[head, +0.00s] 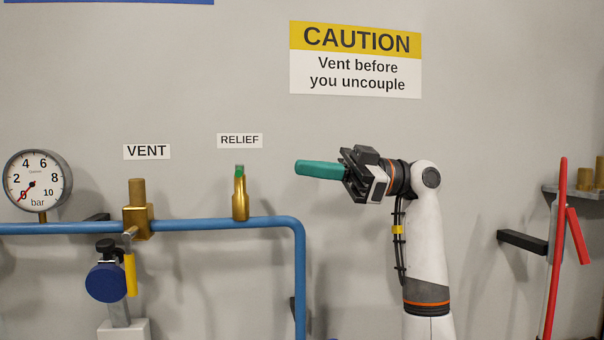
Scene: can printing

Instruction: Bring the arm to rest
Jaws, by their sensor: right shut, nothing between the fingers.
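My right arm (426,250) rises from the bottom edge, right of the middle, with its wrist bent to the left. My right gripper (301,168) is at its end, with teal fingers pointing left and nearly level. The fingers are shut and empty. They are in free air below the caution sign and to the right of the brass relief valve (240,200), apart from it. My left gripper is not in view.
A blue pipe (190,225) runs across the left and bends down. On it are the brass vent fitting (138,215) and a pressure gauge (37,185) with its needle near 0. A caution sign (356,60) hangs above. A red-handled tool (556,245) stands at the right by a shelf (575,191).

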